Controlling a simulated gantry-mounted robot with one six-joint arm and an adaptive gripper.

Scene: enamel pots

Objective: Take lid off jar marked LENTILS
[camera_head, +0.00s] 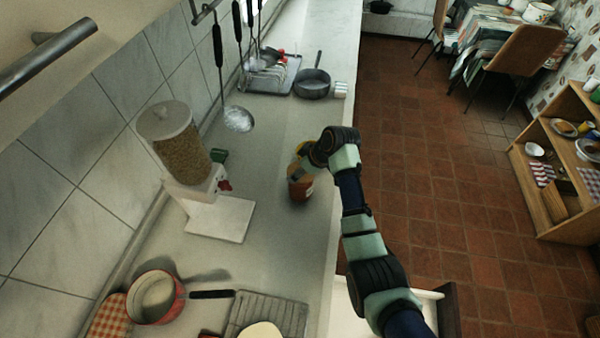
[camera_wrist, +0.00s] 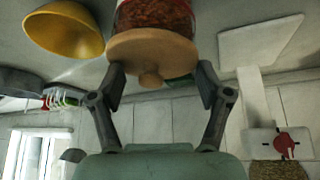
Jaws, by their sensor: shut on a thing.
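A glass jar with reddish-brown contents (camera_head: 301,187) stands on the counter under my gripper. In the wrist view, which is upside down, the jar (camera_wrist: 154,16) shows with a round wooden lid (camera_wrist: 152,52) and its knob against its mouth. My gripper (camera_wrist: 160,84) has one finger on each side of the lid and is shut on it. I see no clear gap between lid and jar.
A yellow bowl (camera_wrist: 62,30) sits close to the jar. A grain dispenser (camera_head: 180,150) stands left of it on a white base (camera_head: 222,218). A ladle (camera_head: 238,119) hangs by the wall. A red pot (camera_head: 156,298) and a grey pan (camera_head: 312,85) lie farther off. The counter's right edge is near.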

